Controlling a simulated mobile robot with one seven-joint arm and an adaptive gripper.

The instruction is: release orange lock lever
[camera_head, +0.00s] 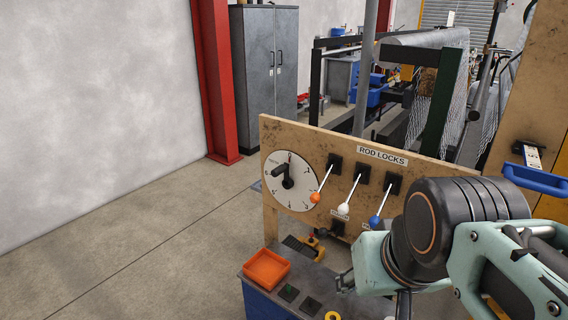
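The orange lock lever (322,181) is the leftmost of three levers on the wooden panel (420,169) labelled ROD LOCKS. Its orange knob hangs low and to the left, over the dial's right edge, with its rod running up to a dark slot. The white-knobbed lever (350,195) and the blue-knobbed lever (382,207) stand to its right, angled the same way. My gripper (345,281) is low in front of the panel, below the levers and apart from the orange knob. My arm hides much of it, so its opening is unclear.
A round dial (286,196) with a black pointer sits left of the levers. An orange tray (267,268) lies on the blue bench (262,302) below, near several small buttons. My arm covers the panel's lower right. Floor at the left is clear.

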